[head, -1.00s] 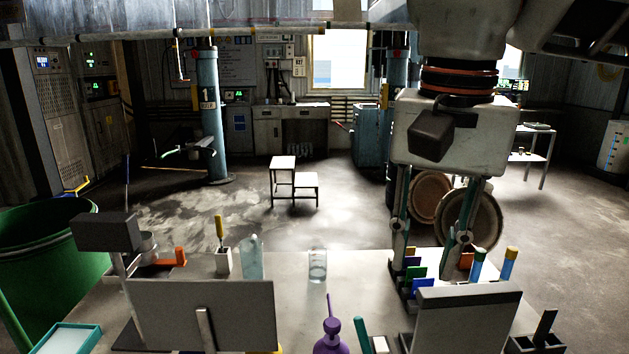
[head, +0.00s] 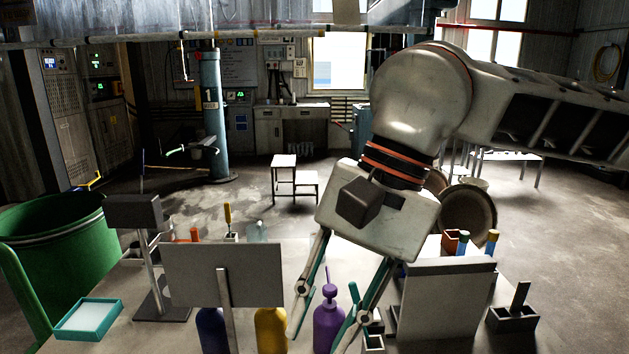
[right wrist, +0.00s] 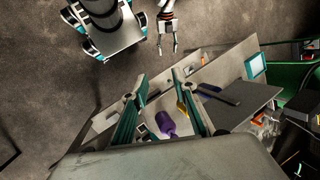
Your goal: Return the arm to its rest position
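My right gripper (head: 317,340) hangs fingers down over the near part of the bench in the head view. Its two fingers are spread and nothing is seen between them in its grip. It also shows open in the right wrist view (right wrist: 157,98). A purple bottle (head: 328,322) stands between the fingers as seen from the head, and lies below them in the right wrist view (right wrist: 165,124). My right arm reaches in from the upper right. My left gripper (right wrist: 168,50) shows small at the top of the right wrist view, with its fingers apart and empty.
The bench (head: 130,330) carries a grey panel (head: 222,272), a second panel (head: 447,300) to the right, a yellow bottle (head: 270,330), a teal tray (head: 88,318) and a black holder (head: 513,318). A green bin (head: 60,260) stands left. Floor beyond is open.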

